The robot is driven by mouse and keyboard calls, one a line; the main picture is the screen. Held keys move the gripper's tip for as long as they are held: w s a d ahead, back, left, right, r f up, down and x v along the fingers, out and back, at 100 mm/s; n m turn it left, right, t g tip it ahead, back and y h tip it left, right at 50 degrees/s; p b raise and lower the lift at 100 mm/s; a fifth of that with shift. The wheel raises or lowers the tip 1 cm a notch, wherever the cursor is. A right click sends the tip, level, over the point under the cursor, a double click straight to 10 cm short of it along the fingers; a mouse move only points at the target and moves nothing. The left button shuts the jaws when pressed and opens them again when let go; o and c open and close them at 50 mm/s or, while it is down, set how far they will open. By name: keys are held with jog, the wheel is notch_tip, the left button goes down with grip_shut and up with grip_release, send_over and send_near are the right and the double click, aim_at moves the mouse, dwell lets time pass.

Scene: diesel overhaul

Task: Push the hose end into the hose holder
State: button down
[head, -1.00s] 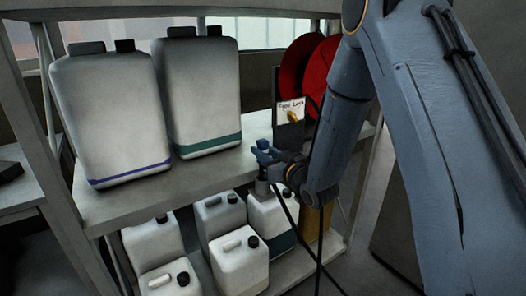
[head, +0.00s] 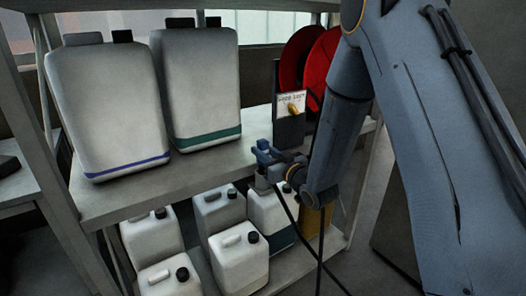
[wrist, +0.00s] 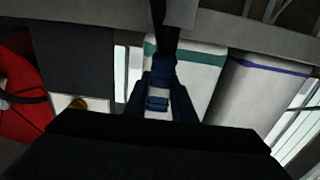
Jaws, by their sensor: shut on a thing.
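My gripper (head: 264,153) is in front of the upper shelf's edge, left of and below the hose holder. Its blue fingers also show in the wrist view (wrist: 158,97), close together. A dark hose (head: 306,235) hangs from the gripper toward the floor; in the wrist view it (wrist: 171,40) runs from the top edge down to the fingers. The hose end is mostly hidden between the fingers. The hose holder looks to be the dark upright block (head: 289,131) with a white label and a brass-coloured piece (head: 293,110), which also shows in the wrist view (wrist: 78,104). Gripper and holder are apart.
Two large pale jugs, one with a blue stripe (head: 110,110) and one with a green stripe (head: 196,95), stand on the upper shelf (head: 130,200). Red reels (head: 322,65) are behind the holder. Several white canisters (head: 239,262) stand below. The shelf stretch left of the holder is clear.

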jog(key=shift+f+b, duration=0.9)
jog(key=shift+f, duration=0.4)
jog(key=c, duration=1.4)
grip_release()
jog(key=shift+f, duration=0.1)
jog(key=s+d+f+m+g+h+b, duration=0.1)
jog(key=s+d+f+m+g+h, duration=0.2)
jog(key=s+d, duration=0.4)
jog(key=s+d+f+g+h+b, duration=0.1)
jog(key=s+d+f+g+h, duration=0.3)
jog(key=d, duration=0.5)
jog(key=s+d+m+g+h, duration=0.1)
jog(key=s+d+m+g, duration=0.1)
jog(key=s, duration=0.9)
jog(key=s+d+m+g+h, duration=0.1)
jog(key=s+g, duration=0.4)
jog(key=s, duration=0.5)
jog(key=shift+s+d+f+m+h, duration=0.15)
jog(key=shift+s+d+m+h, duration=0.25)
jog(key=shift+d+h, duration=0.1)
